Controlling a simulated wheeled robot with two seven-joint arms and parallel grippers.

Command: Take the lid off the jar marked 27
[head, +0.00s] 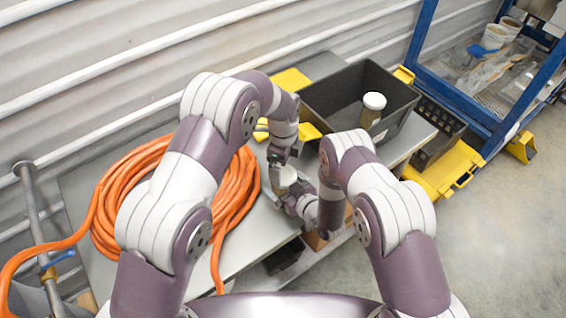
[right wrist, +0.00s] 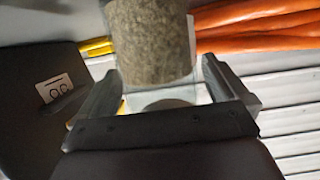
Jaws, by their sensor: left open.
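A jar with pale contents (right wrist: 152,45) stands between the fingers of my right gripper (right wrist: 160,88), which looks shut on it. In the head view the same small jar (head: 285,177) shows among the arms, with my right gripper (head: 300,200) at its lower side. My left gripper (head: 279,155) is open, close above the jar's top. The jar's lid and number cannot be read. A second jar with a white lid (head: 374,101) stands upright in the black bin (head: 402,92); its number is not readable either.
An orange cable coil (head: 112,200) lies on the grey table (head: 85,263) at the left. A yellow case (head: 445,168) and a blue rack (head: 478,122) stand to the right. A label on a dark surface (right wrist: 55,88) shows in the right wrist view.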

